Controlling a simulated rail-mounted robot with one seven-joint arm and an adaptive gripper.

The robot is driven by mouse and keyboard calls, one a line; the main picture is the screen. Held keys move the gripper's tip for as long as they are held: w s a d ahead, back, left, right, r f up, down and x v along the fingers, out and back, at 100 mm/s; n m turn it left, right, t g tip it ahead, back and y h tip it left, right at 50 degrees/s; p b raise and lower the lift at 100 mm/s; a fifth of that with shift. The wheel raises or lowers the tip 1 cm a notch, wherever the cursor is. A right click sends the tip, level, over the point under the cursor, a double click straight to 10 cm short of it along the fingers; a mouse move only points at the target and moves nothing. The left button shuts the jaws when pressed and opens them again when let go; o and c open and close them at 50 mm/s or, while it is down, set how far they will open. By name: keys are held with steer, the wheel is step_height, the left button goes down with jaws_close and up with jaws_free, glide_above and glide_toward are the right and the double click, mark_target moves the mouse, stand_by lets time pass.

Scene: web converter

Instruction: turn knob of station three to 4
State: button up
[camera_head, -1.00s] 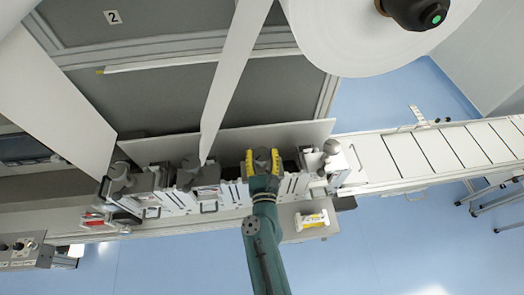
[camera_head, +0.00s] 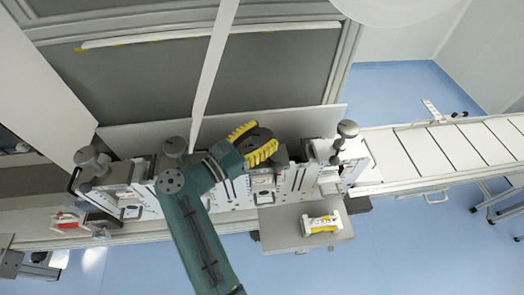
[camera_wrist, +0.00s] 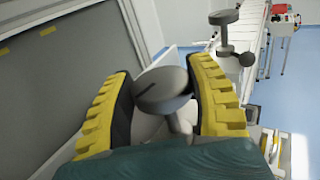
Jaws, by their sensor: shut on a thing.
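A row of grey knobs stands along the white stations. My gripper (camera_head: 254,145), with yellow ribbed fingers, is shut on the third knob from the left (camera_head: 264,137). In the wrist view my gripper (camera_wrist: 158,80) has a finger on each side of this knob (camera_wrist: 163,90), whose round grey top carries a dark line. The scale and numbers around it cannot be read. The far right knob (camera_head: 347,130) stands free beyond my gripper; the second from the left (camera_head: 175,147) and the leftmost (camera_head: 88,157) are also free.
A thin white web strip (camera_head: 213,75) hangs just left of my gripper. A grey panel (camera_head: 210,80) stands behind the stations. A small shelf (camera_head: 285,237) with a yellow-and-white item (camera_head: 320,223) sits in front. A conveyor (camera_head: 450,150) runs right.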

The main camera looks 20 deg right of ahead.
steer(key=g+b, duration=0.1)
steer(key=b, duration=0.1)
steer(key=m+g+b, duration=0.1)
steer(key=shift+f+m+h+b, duration=0.3)
steer(key=shift+f+b, duration=0.05)
steer(key=shift+r+g+b, duration=0.2)
steer(key=shift+g+b, duration=0.3)
steer(key=shift+b, duration=0.05)
steer(key=shift+r+m, duration=0.15)
steer(key=shift+m, duration=0.15)
steer(key=o, duration=1.2)
steer(key=shift+d, duration=0.1)
steer(key=shift+c, duration=0.2)
steer(key=s+a, duration=0.1)
steer(key=a, duration=1.1)
steer(key=shift+s, duration=0.2)
steer(key=shift+o, duration=0.2)
